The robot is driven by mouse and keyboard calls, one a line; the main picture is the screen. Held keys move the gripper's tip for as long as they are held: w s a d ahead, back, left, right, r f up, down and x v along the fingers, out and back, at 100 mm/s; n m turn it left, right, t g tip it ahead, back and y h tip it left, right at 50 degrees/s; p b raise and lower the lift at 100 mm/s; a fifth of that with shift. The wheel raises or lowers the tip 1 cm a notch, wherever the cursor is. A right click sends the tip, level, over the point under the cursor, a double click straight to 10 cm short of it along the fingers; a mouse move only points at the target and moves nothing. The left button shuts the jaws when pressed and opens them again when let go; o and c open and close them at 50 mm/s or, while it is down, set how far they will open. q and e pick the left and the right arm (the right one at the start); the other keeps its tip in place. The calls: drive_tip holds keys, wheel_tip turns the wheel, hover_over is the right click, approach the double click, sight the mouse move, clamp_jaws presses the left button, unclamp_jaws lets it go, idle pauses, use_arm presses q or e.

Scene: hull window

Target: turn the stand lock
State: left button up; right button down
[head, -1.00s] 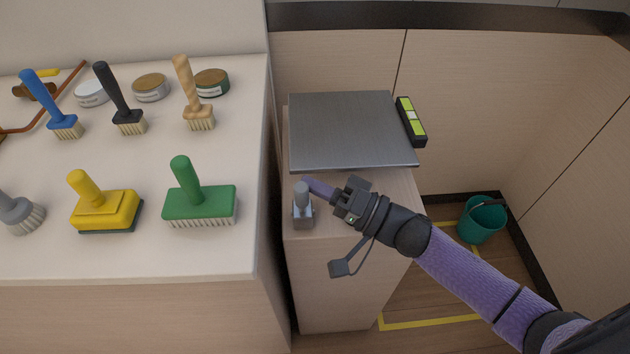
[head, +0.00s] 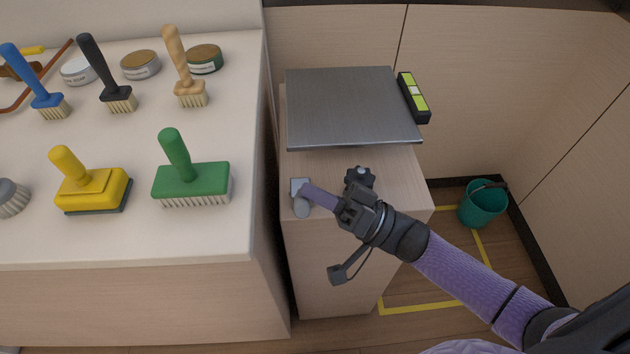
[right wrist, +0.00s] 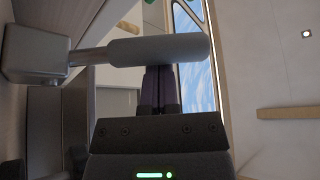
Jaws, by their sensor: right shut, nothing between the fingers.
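The stand lock is a small grey lever on the front left of the wooden stand (head: 350,240). Its square base (head: 299,184) sits on the stand top, and its rounded handle (head: 302,208) now points toward the stand's front edge. In the right wrist view the grey handle (right wrist: 160,50) runs rightward from its base block (right wrist: 35,52). My right gripper (head: 308,191) is shut and empty, with its purple fingers right at the handle. In the wrist view the handle crosses in front of the fingers and hides their tips; contact is unclear. My left gripper is out of view.
A grey metal plate (head: 350,105) tops the stand, with a black and lime block (head: 413,97) at its right edge. The counter at left holds brushes, including a green one (head: 190,180), and tins. A teal bucket (head: 483,204) stands on the floor at right.

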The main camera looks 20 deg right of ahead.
drive_tip(key=n+y, duration=0.1)
drive_tip(key=s+f+n+g+b, duration=0.1)
drive_tip(key=n, duration=0.1)
drive_tip(key=shift+s+a+f+y, duration=0.1)
drive_tip(key=shift+a+y, duration=0.05)
drive_tip(key=shift+y, duration=0.25)
idle(0.3)
